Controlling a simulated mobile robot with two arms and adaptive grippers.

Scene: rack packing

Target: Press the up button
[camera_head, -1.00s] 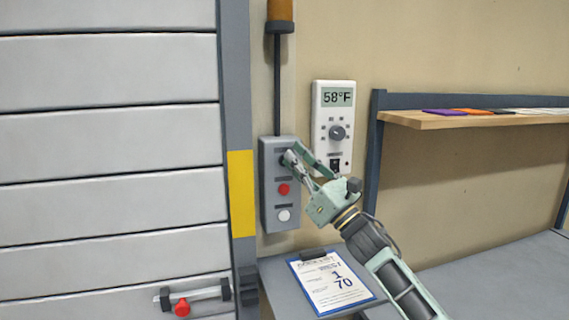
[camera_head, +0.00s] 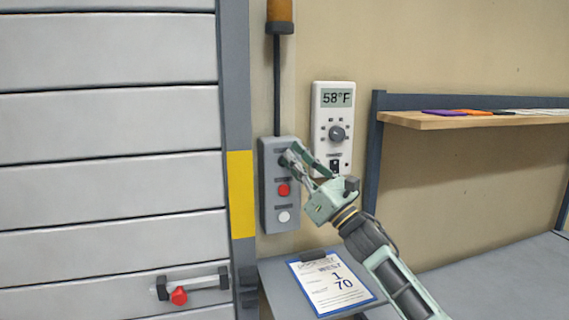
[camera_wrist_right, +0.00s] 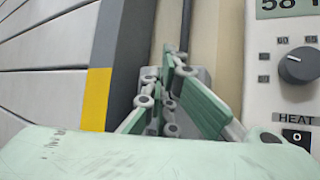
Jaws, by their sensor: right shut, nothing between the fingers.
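A grey control box (camera_head: 268,208) is mounted on the wall beside the door frame. It has a red button (camera_head: 283,189) in the middle and a white button (camera_head: 284,216) at the bottom. My right gripper (camera_head: 288,158) is shut and empty, its fingertips at the top of the box. They hide the top button; contact cannot be made out for certain. In the right wrist view the fingers (camera_wrist_right: 168,85) reach toward the box, which shows only partly behind them. My left gripper is out of view.
A slatted door (camera_head: 110,120) with a red-knobbed handle (camera_head: 193,287) fills the left. A thermostat (camera_head: 333,115) reading 58°F is close right of the box. A clipboard (camera_head: 332,283) lies on the grey counter below. A wooden shelf (camera_head: 480,120) is at right.

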